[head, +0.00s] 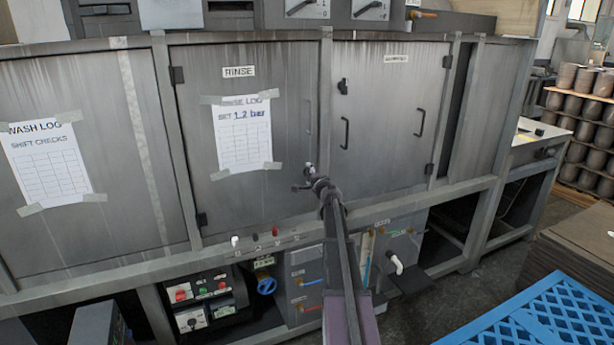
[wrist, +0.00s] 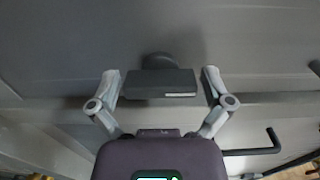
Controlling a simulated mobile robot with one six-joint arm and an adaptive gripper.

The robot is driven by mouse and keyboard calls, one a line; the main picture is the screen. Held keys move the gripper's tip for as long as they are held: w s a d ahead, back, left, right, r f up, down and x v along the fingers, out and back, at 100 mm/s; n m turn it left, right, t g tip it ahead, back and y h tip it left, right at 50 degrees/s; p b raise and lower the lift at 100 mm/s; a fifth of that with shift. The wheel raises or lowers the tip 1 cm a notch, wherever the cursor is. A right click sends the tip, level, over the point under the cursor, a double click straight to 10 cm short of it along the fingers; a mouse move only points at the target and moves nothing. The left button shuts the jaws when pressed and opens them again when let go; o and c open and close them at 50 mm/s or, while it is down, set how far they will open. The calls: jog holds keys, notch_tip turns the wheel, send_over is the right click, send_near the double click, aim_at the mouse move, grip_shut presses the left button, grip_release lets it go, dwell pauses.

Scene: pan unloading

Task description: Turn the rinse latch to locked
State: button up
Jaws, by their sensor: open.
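The rinse door (head: 250,150) is a grey metal panel under a RINSE label and looks closed. In the wrist view, the rinse latch (wrist: 160,83), a dark block on a round hub, sits between the two fingers of my gripper (wrist: 161,78). The block lies crosswise in the picture. The fingers are open, one at each end of the block, with a small gap on both sides. In the head view my gripper (head: 307,180) is at the lower right of the rinse door. My arm and gripper largely hide the latch there.
A neighbouring door (head: 385,120) to the right has a dark latch (head: 343,86) and bar handles. A rinse log sheet (head: 242,133) is taped to the rinse door. Controls and pipes sit below the frame rail. A blue crate (head: 550,320) stands at the lower right.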

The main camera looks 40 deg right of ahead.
jog(key=shift+s, duration=0.1)
jog(key=v, duration=1.2)
jog(key=shift+a, duration=0.1)
dwell(0.5)
jog(key=w+a+f+n+g+y, duration=0.1)
jog(key=w+a+f+n+y, duration=0.15)
jog(key=a, duration=0.55)
jog(key=w+a+f+n+g+y, duration=0.1)
jog(key=a+n+y, duration=0.25)
jog(key=a, duration=0.55)
jog(key=s+a+f+n+g+y, duration=0.1)
jog(key=s+a+f+n+g, duration=0.15)
jog(key=a, duration=0.45)
jog(key=s+a+f+n+g+y, duration=0.1)
jog(key=a+f+n+g, duration=0.15)
jog(key=a, duration=0.45)
jog(key=s+a+f+n+g+y, duration=0.1)
jog(key=s+a+f+n+g, duration=0.1)
jog(key=a+f+n, duration=0.35)
jog(key=s+a+f+n+g+h, duration=0.2)
jog(key=s+a+g, duration=0.3)
jog(key=s, duration=0.4)
jog(key=s+a+f+n+g+h, duration=0.2)
jog(key=s+a+f+g+h, duration=0.1)
jog(key=s+a, duration=0.5)
notch_tip(320, 180, up, 12)
jog(key=p, duration=1.2)
jog(key=shift+s+r+g, duration=0.25)
jog(key=shift+g, duration=0.05)
